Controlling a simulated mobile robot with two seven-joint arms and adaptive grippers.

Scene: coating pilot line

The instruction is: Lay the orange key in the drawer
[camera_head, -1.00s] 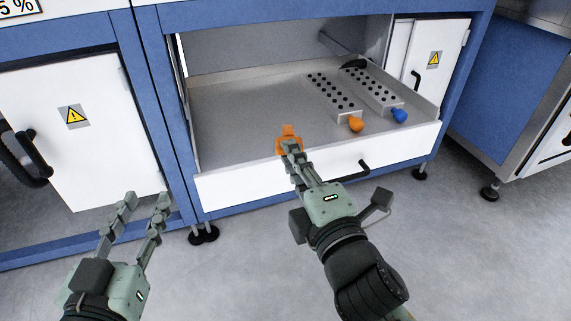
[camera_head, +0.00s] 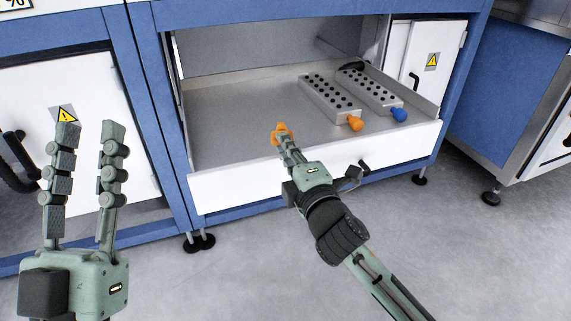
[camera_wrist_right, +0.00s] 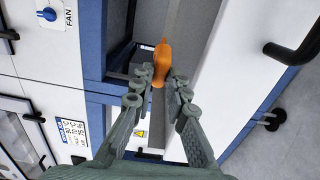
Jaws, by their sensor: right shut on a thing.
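The orange key (camera_head: 281,130) is in the fingertips of my right gripper (camera_head: 288,146), just at the drawer's white front edge. In the right wrist view the orange key (camera_wrist_right: 161,62) sits between the two fingertips of the right gripper (camera_wrist_right: 160,84), which is shut on it. The open drawer (camera_head: 215,112) has a grey floor and a white front (camera_head: 240,183). From the head view I cannot tell how high the key is above the drawer floor. My left gripper (camera_head: 86,135) is open and empty, left of the drawer in the head view.
Two perforated grey blocks lie in the drawer's right part, one with an orange knob (camera_head: 355,123), one with a blue knob (camera_head: 399,114). The drawer's left and middle floor is clear. A black handle (camera_head: 364,167) sticks out from the drawer front.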

